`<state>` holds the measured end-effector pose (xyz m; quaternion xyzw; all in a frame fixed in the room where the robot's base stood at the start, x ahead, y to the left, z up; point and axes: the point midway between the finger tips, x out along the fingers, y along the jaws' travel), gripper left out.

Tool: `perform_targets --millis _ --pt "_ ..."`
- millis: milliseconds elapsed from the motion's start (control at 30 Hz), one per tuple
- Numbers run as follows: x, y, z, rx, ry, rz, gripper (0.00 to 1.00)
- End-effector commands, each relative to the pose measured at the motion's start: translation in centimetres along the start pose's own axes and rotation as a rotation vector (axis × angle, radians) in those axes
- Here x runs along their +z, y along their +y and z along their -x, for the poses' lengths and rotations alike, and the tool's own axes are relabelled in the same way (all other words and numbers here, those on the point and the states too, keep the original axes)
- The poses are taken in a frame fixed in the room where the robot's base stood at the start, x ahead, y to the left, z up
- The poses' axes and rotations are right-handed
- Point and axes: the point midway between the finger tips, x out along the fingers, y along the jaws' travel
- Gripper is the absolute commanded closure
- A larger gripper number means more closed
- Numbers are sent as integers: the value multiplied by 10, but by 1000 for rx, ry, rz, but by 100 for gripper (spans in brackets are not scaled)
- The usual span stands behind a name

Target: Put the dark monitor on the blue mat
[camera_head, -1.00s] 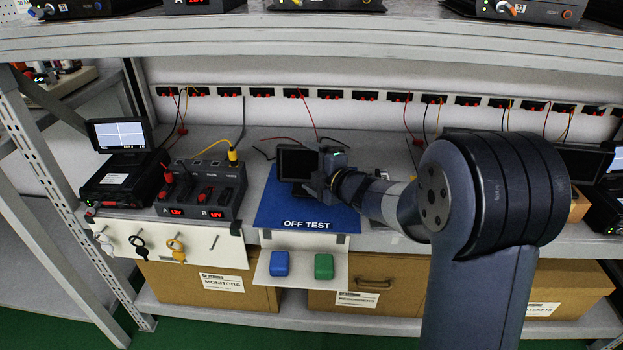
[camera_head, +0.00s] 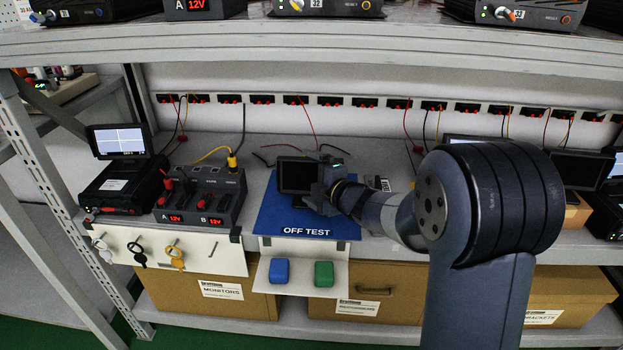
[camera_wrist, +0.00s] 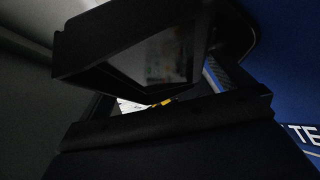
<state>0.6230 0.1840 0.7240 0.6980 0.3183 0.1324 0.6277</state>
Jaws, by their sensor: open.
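The dark monitor (camera_head: 295,174) stands upright on the blue mat (camera_head: 275,222), toward its back edge, with its black screen facing forward. The mat is marked OFF TEST and lies on the shelf. My gripper (camera_head: 318,190) is at the right side of the monitor and hides part of it. The jaws are open; whether they touch the monitor I cannot tell. In the wrist view the dark monitor (camera_wrist: 150,55) fills the upper middle, close to the camera, and the blue mat (camera_wrist: 280,60) shows at the right.
Left of the mat stand a power unit with red displays (camera_head: 200,195) and a black box with a lit screen (camera_head: 118,165). More dark monitors (camera_head: 580,170) are at the right. The upper shelf (camera_head: 300,45) crosses above. Blue and green blocks (camera_head: 279,271) sit on a ledge below.

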Motion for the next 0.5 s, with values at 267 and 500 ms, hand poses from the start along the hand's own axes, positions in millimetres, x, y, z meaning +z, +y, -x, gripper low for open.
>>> perform_targets --millis 267,500 --pt "1 3 52 0 -4 -1 0" --pt "0 2 100 1 -3 -1 0"
